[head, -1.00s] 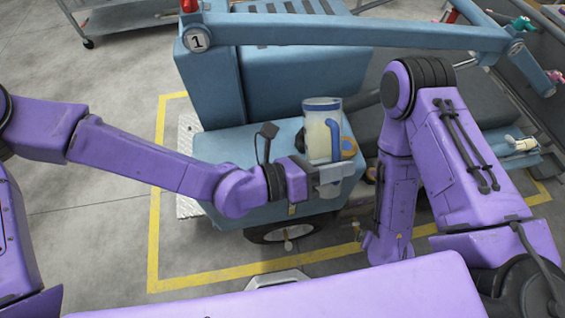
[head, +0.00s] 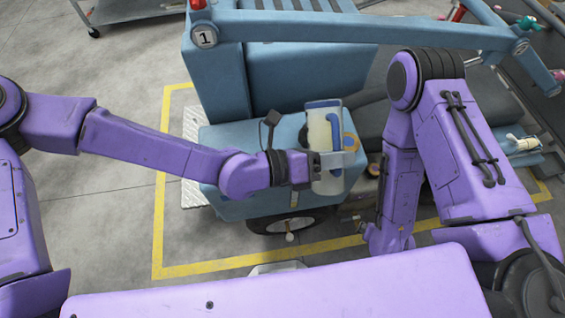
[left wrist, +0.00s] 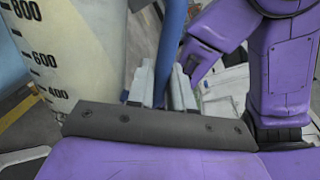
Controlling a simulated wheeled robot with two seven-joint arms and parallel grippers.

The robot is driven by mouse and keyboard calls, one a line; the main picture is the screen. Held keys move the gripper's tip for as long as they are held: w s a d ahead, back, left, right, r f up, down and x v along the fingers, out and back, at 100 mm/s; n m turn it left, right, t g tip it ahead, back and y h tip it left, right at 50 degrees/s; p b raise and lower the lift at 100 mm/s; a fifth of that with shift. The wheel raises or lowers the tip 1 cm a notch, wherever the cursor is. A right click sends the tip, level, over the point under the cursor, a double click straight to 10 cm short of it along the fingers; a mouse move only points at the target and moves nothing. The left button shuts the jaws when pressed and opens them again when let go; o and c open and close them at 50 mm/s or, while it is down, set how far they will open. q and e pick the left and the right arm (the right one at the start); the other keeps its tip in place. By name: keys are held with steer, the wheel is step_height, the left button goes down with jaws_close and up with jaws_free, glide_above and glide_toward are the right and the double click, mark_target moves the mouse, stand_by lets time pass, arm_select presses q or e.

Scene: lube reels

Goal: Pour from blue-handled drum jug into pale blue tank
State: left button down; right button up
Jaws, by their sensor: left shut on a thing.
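The drum jug (head: 325,178) is a translucent cylinder with a blue handle and a pale yellowish content. My left gripper (head: 335,162) is shut on the blue handle. In the left wrist view the jug (left wrist: 85,50) shows black volume marks, and the handle (left wrist: 172,45) runs between the fingers (left wrist: 160,88). The jug's mouth and any stream are hidden. My right arm hangs down at the right; its gripper is out of sight.
A taller blue cabinet (head: 290,75) stands behind the tank, with a blue boom (head: 350,30) marked 1 across the top. A thin black lever (head: 270,130) rises left of the jug. Grey floor with a yellow line (head: 157,200) is clear at left.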

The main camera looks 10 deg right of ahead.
stand_by(0.4)
arm_select(q)
steer(key=shift+r, duration=0.1)
steer(key=shift+w+r+n, duration=0.1)
steer(key=shift+w+n, duration=0.3)
steer(key=shift+n, duration=0.1)
steer(key=shift+w+p, duration=0.15)
steer(key=shift+p, duration=0.35)
stand_by(0.3)
